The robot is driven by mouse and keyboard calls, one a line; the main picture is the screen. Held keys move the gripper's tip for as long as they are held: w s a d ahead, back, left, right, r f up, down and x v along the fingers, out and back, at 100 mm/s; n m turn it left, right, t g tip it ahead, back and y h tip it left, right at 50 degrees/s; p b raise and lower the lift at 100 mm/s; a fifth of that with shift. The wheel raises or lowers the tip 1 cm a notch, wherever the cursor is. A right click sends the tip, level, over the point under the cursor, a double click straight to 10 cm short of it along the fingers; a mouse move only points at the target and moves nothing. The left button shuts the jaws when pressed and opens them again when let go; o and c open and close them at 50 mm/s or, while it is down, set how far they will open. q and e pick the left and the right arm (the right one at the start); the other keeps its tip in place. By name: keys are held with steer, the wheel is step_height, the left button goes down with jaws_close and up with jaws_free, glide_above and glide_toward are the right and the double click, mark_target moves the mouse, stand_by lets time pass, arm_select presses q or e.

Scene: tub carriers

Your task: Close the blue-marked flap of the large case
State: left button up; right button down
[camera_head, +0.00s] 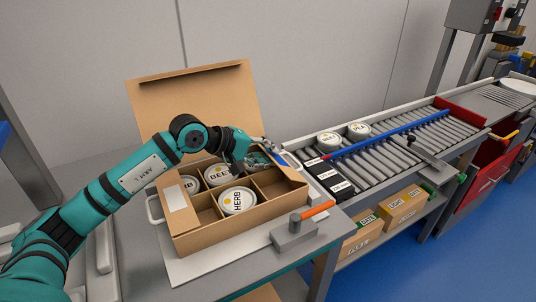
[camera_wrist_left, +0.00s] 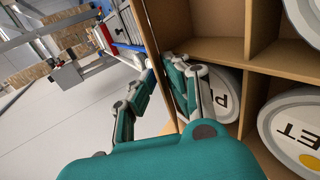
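The large case (camera_head: 215,243) is an open cardboard box with dividers and several round white tubs inside, such as the HERB tub (camera_head: 237,201). Its tall back lid (camera_head: 195,95) stands up. A blue mark (camera_head: 281,158) shows at the case's far right side, by my left gripper (camera_head: 262,152); the flap bearing it is mostly hidden. In the wrist view my left gripper (camera_wrist_left: 165,92) has its fingers spread, one on each side of a cardboard edge (camera_wrist_left: 151,45), with a tub (camera_wrist_left: 220,95) beside the inner finger. I cannot tell whether the fingers touch the cardboard. My right gripper is out of view.
A grey block with an orange handle (camera_head: 318,208) lies at the table's right front. A roller conveyor (camera_head: 385,158) with two tubs (camera_head: 329,140) and black labelled strips runs off to the right. Smaller boxes (camera_head: 403,207) sit on the shelf below.

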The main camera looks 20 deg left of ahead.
arm_select(q)
steer(key=shift+o, duration=1)
steer(key=v, duration=1.2)
steer(key=shift+s+f, duration=0.1)
